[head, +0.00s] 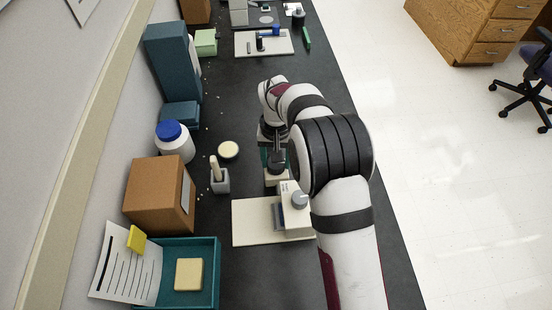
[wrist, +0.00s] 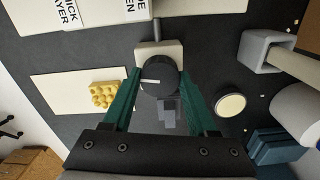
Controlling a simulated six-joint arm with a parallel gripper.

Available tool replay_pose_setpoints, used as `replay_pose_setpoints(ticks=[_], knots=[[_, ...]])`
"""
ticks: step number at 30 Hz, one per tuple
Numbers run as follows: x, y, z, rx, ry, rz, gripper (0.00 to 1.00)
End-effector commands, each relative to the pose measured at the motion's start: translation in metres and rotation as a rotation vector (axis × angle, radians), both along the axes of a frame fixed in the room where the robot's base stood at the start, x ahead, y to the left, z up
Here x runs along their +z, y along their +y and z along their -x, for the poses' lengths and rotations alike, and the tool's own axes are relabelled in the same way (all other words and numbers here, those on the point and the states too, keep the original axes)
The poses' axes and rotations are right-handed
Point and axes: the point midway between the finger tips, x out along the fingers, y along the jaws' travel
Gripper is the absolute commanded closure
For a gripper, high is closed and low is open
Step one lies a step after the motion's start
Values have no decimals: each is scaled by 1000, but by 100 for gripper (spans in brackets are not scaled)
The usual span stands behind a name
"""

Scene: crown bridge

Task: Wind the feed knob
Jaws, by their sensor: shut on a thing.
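The feed knob (wrist: 158,76) is round and dark, with a pale line across its face. It sits on a cream block (wrist: 146,52) with a grey rod at its far side in the wrist view. My gripper (wrist: 160,82) has its two green fingers on either side of the knob, shut on it. In the head view the cream block (head: 276,180) stands on the dark bench just beyond the pale board, with my gripper (head: 270,157) above it, partly hidden by my arm.
A pale board (head: 250,232) carries a cream device (head: 290,218) with a grey knob. A round pale-topped container (head: 228,149), a grey holder (head: 220,182), a cardboard box (head: 158,192) and a teal tray (head: 212,270) stand left. Yellow studded piece (wrist: 104,95) lies on a white board.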

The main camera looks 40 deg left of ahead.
Motion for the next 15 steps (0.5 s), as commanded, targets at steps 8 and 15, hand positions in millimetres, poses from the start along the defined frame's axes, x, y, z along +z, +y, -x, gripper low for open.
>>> replay_pose_setpoints(ticks=[8,15], knots=[[0,0,0,67,0,0,97],[0,0,0,66,0,0,12]])
